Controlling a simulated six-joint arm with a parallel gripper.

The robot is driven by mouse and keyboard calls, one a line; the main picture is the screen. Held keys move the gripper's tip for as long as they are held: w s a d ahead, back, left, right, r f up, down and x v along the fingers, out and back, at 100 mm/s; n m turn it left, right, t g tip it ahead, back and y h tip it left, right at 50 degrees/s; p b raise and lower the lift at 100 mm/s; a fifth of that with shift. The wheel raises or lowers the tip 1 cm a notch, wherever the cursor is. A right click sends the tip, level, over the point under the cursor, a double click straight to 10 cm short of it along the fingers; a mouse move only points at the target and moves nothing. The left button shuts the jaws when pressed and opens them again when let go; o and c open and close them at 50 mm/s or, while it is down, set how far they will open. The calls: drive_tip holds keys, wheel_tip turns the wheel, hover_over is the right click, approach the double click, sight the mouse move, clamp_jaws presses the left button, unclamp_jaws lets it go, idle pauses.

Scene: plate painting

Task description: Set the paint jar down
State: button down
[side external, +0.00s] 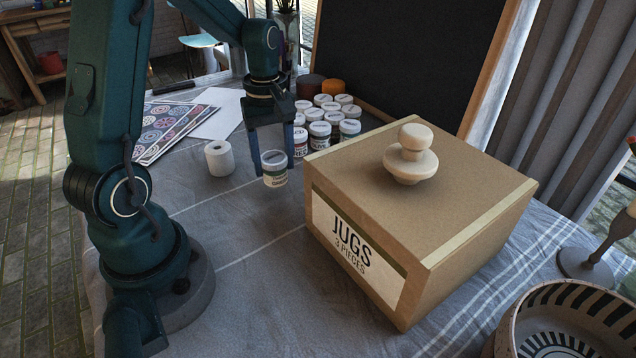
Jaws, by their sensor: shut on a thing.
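My gripper (272,158) points down over the cloth-covered table with its two blue fingers around a paint jar. It is shut on this paint jar (274,169), which is white with a green label band and a pale lid. The jar is upright between the fingertips. I cannot tell whether its base touches the cloth or hangs just above it. Several other paint jars (321,128) with white lids stand in a group behind and to the right of my gripper.
A large cardboard box (450,222) marked JUGS stands close on the right, with a wooden knobbed piece (410,157) on top. A white roll (219,158) stands to the left. Patterned sheets (165,130) lie behind it. A patterned bowl (520,330) is front right. Cloth (250,270) in front is clear.

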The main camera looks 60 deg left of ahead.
sight(275, 172)
drive_tip(key=shift+f, duration=1.35)
drive_tip(key=shift+f, duration=0.15)
drive_tip(key=shift+c, duration=0.9)
unclamp_jaws()
